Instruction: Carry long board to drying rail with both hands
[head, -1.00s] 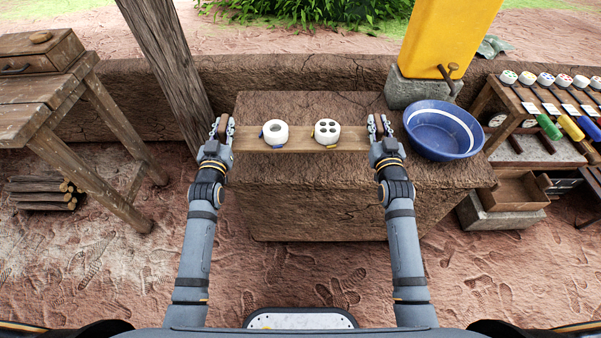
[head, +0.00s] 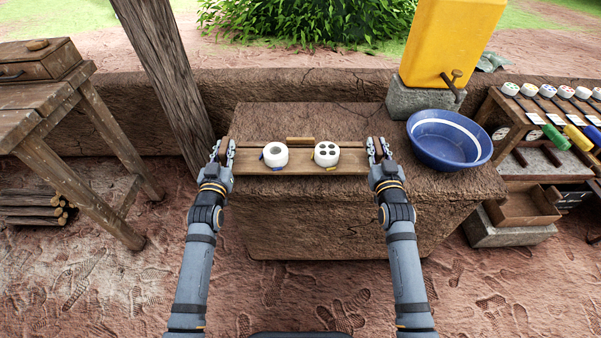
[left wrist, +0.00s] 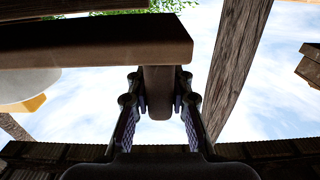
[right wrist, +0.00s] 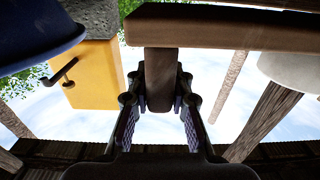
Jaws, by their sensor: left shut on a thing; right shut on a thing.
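The long board (head: 300,168) is level in front of the mud block's top in the head view. Two white round pieces stand upright on it: one with a single wide hole (head: 275,155) and one with several holes (head: 327,154). My left gripper (head: 222,152) is shut on the handle at the board's left end, and that handle shows in the left wrist view (left wrist: 158,90). My right gripper (head: 378,150) is shut on the right handle, which shows in the right wrist view (right wrist: 160,80). I cannot tell which part is the drying rail.
The mud block (head: 310,115) lies behind and below the board, with a small wooden strip (head: 300,140) just behind the board. A blue basin (head: 448,155) and yellow container (head: 450,45) stand right. A wooden post (head: 165,75) rises close behind my left gripper.

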